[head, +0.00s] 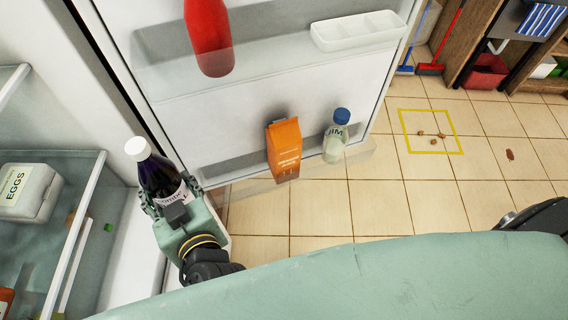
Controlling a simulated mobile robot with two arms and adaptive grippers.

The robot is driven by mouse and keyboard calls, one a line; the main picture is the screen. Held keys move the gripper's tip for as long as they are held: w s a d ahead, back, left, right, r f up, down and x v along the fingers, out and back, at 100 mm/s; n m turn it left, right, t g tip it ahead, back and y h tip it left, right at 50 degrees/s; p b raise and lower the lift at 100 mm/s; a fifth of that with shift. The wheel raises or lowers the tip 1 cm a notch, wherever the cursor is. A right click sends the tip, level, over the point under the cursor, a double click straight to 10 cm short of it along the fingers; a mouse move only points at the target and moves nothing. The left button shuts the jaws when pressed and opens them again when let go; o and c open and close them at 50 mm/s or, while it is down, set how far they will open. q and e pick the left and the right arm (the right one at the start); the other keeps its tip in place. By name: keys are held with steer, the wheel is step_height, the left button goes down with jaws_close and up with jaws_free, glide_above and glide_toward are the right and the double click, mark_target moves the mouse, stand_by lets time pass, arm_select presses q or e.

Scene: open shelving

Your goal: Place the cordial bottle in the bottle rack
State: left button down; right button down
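The cordial bottle (158,172) is dark with a white cap and a pale, partly covered label. It stands nearly upright, leaning slightly, at the left of the head view. My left gripper (172,197) is shut around its lower part, between the fridge interior and the open door. The bottle's base is hidden by the gripper. The fridge door's low clear rack (232,188) holds an orange carton (285,150) and a blue-capped bottle (336,137). The bottle in my gripper is just left of this rack. My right gripper is out of view.
A higher door shelf (270,62) holds a red bottle (208,38) and a white egg tray (357,31). An egg carton (28,190) sits inside the fridge at left. Small brown items lie on the tiled floor in a yellow square (462,152).

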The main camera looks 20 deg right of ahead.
arm_select(q)
steer(key=s+d+f+m+h+b, duration=0.1)
steer(key=s+d+f+m+h, duration=0.3)
steer(key=s+d+m+h, duration=0.4)
steer(key=w+d+n+y+p, duration=0.15)
steer(key=w+p, duration=0.25)
steer(key=w, duration=0.4)
steer(key=w+d+n+p, duration=0.1)
steer(key=w+d+p, duration=0.2)
steer(key=w, duration=0.5)
step_height(320, 180, down, 7)
steer(key=shift+w+r, duration=0.2)
steer(key=shift+w, duration=0.2)
steer(key=shift+f+b, duration=0.15)
steer(key=shift+b, duration=0.15)
steer(key=c, duration=0.8)
jaws_free()
steer(key=shift+s, duration=0.15)
steer(key=shift+o, duration=0.2)
